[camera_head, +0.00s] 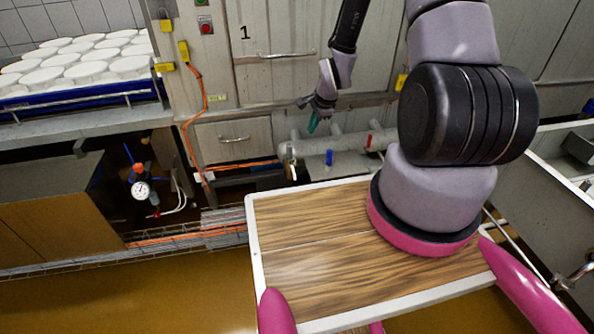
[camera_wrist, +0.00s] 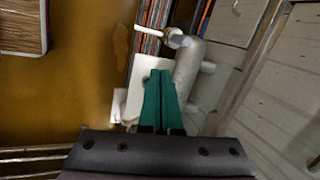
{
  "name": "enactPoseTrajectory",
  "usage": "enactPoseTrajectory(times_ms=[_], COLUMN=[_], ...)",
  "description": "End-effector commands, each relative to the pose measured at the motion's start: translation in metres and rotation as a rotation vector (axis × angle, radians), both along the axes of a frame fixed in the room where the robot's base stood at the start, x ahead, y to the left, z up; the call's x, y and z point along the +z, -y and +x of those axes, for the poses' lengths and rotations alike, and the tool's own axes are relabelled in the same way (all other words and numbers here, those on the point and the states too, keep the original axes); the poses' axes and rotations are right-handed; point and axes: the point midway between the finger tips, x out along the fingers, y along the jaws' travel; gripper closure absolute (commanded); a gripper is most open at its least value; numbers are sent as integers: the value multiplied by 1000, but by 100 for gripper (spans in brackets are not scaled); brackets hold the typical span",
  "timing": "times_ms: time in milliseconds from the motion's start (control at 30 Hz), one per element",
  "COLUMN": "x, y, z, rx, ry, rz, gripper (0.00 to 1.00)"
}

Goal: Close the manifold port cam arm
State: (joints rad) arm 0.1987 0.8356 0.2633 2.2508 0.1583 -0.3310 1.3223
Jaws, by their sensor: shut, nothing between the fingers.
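The manifold is a grey horizontal pipe (camera_head: 350,142) with short stubs, low against the cabinets in the head view. It also shows in the wrist view (camera_wrist: 189,68). A pale lever (camera_head: 293,172), apparently the port cam arm, hangs at its left end. In the wrist view a white lever (camera_wrist: 149,29) sticks out sideways from the pipe's end fitting. My gripper (camera_head: 312,125) is above the left part of the pipe, pointing down. Its teal fingers (camera_wrist: 160,73) are together and empty, apart from the lever in the wrist view. They hide part of the manifold.
A blue handle (camera_head: 329,157) and a red handle (camera_head: 369,141) stand on the manifold. An orange cable (camera_head: 188,128) runs down the cabinet at left. A gauge (camera_head: 140,189) stands lower left. A blue-edged tray (camera_head: 85,97) holds several white cheeses. The brown floor (camera_head: 170,300) is open.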

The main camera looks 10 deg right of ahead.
Motion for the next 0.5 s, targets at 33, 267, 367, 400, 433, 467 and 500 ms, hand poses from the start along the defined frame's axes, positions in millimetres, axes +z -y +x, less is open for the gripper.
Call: enactPoseTrajectory(times_ms=[33, 267, 367, 400, 433, 467, 500], x=[-23, -73, -80, -83, -86, -89, -94], y=[-5, -16, -18, -19, -19, -20, -22], z=[-7, -20, -21, -19, -18, -18, -16], rx=[-33, -135, -145, -146, -146, -146, -145], ry=[-20, -46, -48, -48, -48, -49, -48], rz=[25, 92, 101, 101, 101, 101, 101], gripper=[100, 100, 100, 100, 100, 100, 100])
